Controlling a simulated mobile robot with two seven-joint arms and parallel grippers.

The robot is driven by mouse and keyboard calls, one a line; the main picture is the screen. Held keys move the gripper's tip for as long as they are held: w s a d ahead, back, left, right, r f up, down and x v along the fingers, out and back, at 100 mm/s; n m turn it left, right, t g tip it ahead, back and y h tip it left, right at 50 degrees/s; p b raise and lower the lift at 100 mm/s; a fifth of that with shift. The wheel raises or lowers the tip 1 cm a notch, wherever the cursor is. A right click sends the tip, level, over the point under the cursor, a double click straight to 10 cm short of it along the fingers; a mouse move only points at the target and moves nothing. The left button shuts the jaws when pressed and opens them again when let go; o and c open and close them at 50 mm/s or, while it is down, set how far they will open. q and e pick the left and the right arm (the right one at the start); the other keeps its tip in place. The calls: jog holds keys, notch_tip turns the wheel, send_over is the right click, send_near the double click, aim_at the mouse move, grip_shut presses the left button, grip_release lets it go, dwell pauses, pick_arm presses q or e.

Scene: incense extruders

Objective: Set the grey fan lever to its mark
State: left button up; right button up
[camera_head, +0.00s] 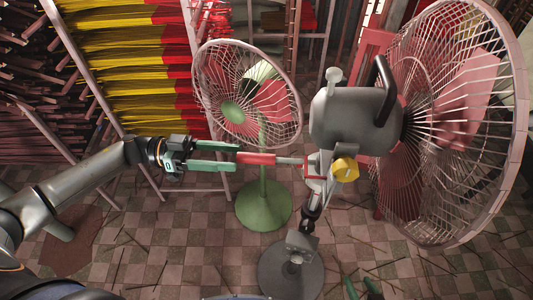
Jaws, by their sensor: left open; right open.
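The grey fan (345,118) stands at the right on a dark round base (290,270). Its lever (256,158) sticks out to the left from the joint below the motor housing, with a red grip on a grey rod, about level in the picture. My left gripper (236,156) comes in from the left with its green fingers open. The fingertips are at the grip's outer end, one above and one below it; I cannot tell whether they touch it. I cannot make out the mark clearly. My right gripper (361,288) shows only as green fingertips at the bottom edge, open and apart from the fan.
A green fan (263,200) stands behind the lever. A yellow knob (345,168) and a black handle (384,92) are on the grey fan. Racks of yellow and red incense sticks (130,70) fill the back left. Loose sticks lie on the checkered floor (185,255).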

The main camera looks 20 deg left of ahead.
aim_at(281, 160)
pick_arm(q)
jog(key=d, duration=0.3)
jog(key=w+d+p, duration=0.1)
jog(key=d, duration=0.4)
jog(key=shift+w+d, duration=0.3)
grip_shut()
dwell(1.0)
